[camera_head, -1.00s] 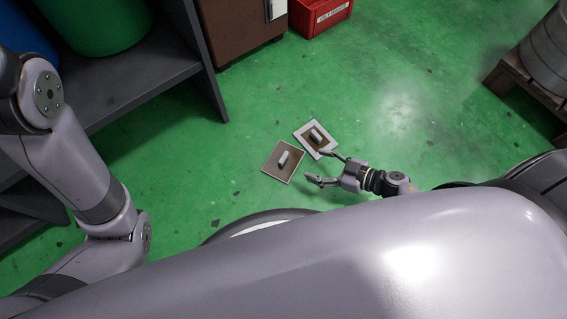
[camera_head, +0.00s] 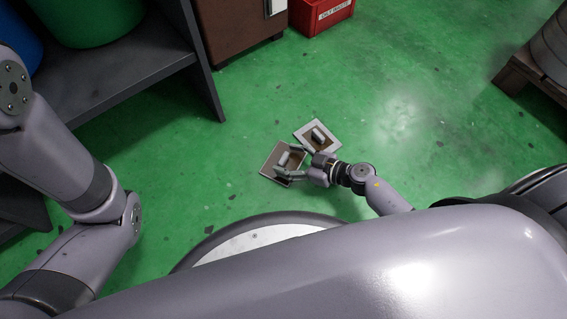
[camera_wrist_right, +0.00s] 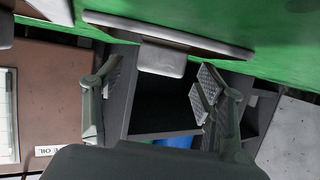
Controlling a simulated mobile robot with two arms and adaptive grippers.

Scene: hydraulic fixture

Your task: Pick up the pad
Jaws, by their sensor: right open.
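Two flat square pads with grey block handles lie on the green floor. The left pad (camera_head: 271,168) is brownish with a pale rim; its handle (camera_head: 285,158) stands up in the middle. The right pad (camera_head: 327,127) lies just beside it. My right gripper (camera_head: 287,163) is open at the left pad, its fingers on either side of the handle. In the right wrist view the pad (camera_wrist_right: 205,42) shows edge-on, its handle (camera_wrist_right: 162,61) between the spread fingers (camera_wrist_right: 157,78), with gaps on both sides. My left arm shows at the left; its gripper is out of view.
A dark shelf (camera_head: 130,89) with green and blue bins stands at the upper left. A brown cabinet (camera_head: 235,30) and a red box (camera_head: 322,15) are at the back. A wooden pallet (camera_head: 515,80) stands at the right. The floor around the pads is clear.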

